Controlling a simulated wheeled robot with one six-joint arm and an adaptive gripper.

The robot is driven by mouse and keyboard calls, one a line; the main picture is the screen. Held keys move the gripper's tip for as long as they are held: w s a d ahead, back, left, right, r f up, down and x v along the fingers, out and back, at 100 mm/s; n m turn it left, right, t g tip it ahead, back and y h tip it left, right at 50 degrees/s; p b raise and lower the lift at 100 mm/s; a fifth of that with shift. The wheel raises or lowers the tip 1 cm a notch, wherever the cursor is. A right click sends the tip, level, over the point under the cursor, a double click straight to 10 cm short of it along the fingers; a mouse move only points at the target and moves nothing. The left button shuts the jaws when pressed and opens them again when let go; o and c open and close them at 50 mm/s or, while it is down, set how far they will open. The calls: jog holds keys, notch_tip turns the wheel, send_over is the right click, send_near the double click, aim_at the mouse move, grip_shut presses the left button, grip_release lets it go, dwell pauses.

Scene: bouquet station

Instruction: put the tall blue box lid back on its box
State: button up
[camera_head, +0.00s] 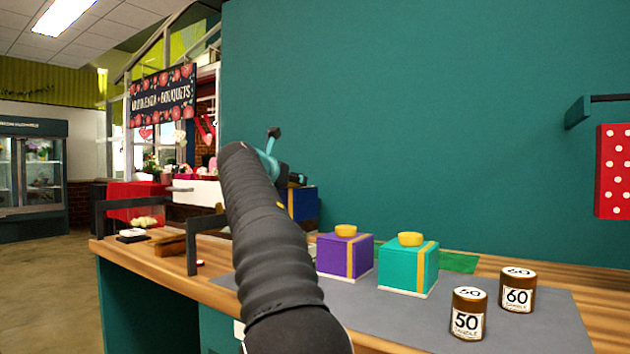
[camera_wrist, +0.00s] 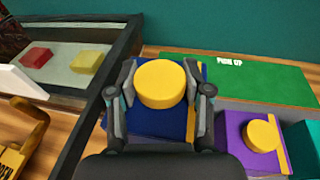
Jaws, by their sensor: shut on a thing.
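The blue box (camera_head: 305,204) stands behind and left of the purple box in the head view, largely hidden by my arm. In the wrist view the blue lid (camera_wrist: 155,122) shows from above, with a yellow stripe and a round yellow knob (camera_wrist: 160,83). My gripper (camera_wrist: 160,88) has its fingers on either side of the knob and is shut on it. I cannot tell whether the lid is seated on the box or held just above it. In the head view my gripper (camera_head: 290,180) is mostly hidden behind my arm.
A purple box (camera_head: 333,257) and a teal box (camera_head: 400,266), both with yellow knobs, stand on the grey mat (camera_head: 395,315). Two brown candle jars (camera_head: 469,313) stand at right. A green mat (camera_wrist: 260,85) lies behind. A dark-framed tray (camera_wrist: 122,65) is at left.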

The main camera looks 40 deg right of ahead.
jog(key=shift+d, duration=0.35)
jog(key=shift+s+f, duration=0.1)
jog(key=shift+f, duration=1.5)
jog(key=shift+f+b, duration=0.8)
jog(key=shift+f, duration=0.65)
jog(key=shift+s+a+p, duration=0.1)
jog(key=shift+p, duration=0.7)
jog(key=shift+f, duration=1.6)
dwell(1.6)
jog(key=o, duration=1.2)
